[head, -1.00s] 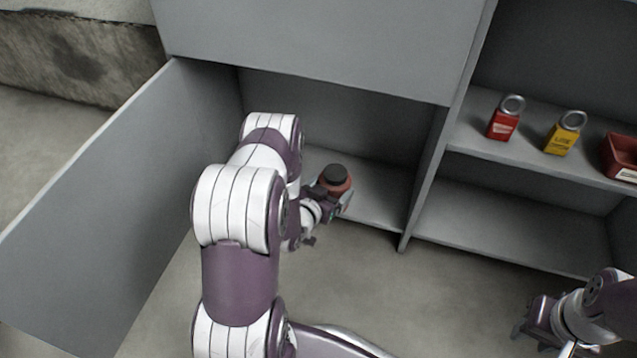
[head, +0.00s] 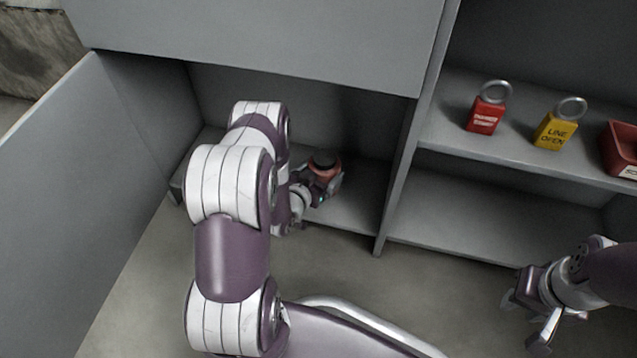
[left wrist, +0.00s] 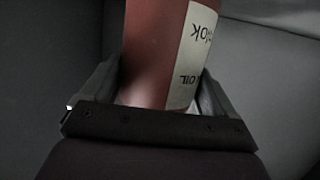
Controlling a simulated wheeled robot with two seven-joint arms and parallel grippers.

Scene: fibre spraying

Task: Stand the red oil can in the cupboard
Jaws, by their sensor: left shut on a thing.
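The red oil can (head: 325,166) with a dark cap is inside the open lower-left compartment of the grey cupboard (head: 350,213). My left gripper (head: 322,184) is shut on it, and the can looks roughly upright. In the left wrist view the red can (left wrist: 150,60) with its white label stands between the fingers of my left gripper (left wrist: 160,100). Whether its base touches the cupboard floor is hidden. My right gripper (head: 525,315) is at the lower right, away from the cupboard, with its fingers apart and nothing between them.
The cupboard door (head: 60,190) stands open at the left. A divider (head: 396,180) separates the compartment from shelves at the right.

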